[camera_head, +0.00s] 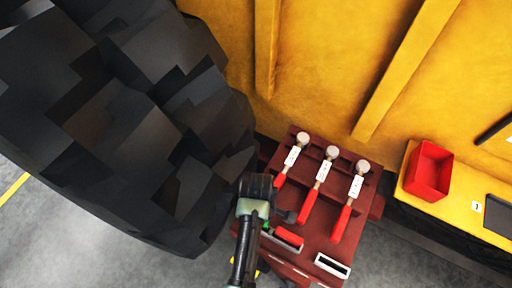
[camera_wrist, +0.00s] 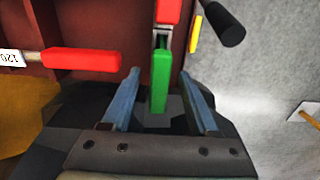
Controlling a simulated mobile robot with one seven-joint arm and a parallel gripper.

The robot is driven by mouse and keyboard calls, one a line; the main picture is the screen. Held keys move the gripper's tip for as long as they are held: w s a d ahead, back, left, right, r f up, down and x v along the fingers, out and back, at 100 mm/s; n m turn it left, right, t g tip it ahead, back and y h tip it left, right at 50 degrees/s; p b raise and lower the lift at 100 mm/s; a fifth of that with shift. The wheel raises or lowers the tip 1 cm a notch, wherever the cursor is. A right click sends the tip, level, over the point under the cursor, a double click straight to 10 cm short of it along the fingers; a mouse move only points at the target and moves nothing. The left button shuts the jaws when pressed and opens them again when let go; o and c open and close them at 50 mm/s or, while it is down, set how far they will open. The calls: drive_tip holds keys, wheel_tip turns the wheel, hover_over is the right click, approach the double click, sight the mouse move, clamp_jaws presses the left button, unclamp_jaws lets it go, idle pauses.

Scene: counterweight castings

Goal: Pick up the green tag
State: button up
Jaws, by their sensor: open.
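The green tag (camera_wrist: 160,82) is a narrow upright strip in the wrist view, joined by a metal piece to a red part (camera_wrist: 167,10) at the top edge. My gripper (camera_wrist: 166,76) is open, with one blue finger on each side of the tag. I see no finger clearly touching it, and its depth relative to the fingertips is hard to judge. In the head view only a small bit of the green tag (camera_head: 266,227) shows beside my arm, next to a red piece (camera_head: 289,236).
Three red-handled tools with white labels (camera_head: 323,172) lie on the dark red stand (camera_head: 318,238). A black handle (camera_wrist: 223,24) sticks out right of the tag. A huge black tyre (camera_head: 130,120) is close on the left. A red bin (camera_head: 429,171) stands on a yellow ledge at right.

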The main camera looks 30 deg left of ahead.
drive_tip(key=shift+f, duration=1.3)
drive_tip(key=shift+c, duration=0.3)
clamp_jaws()
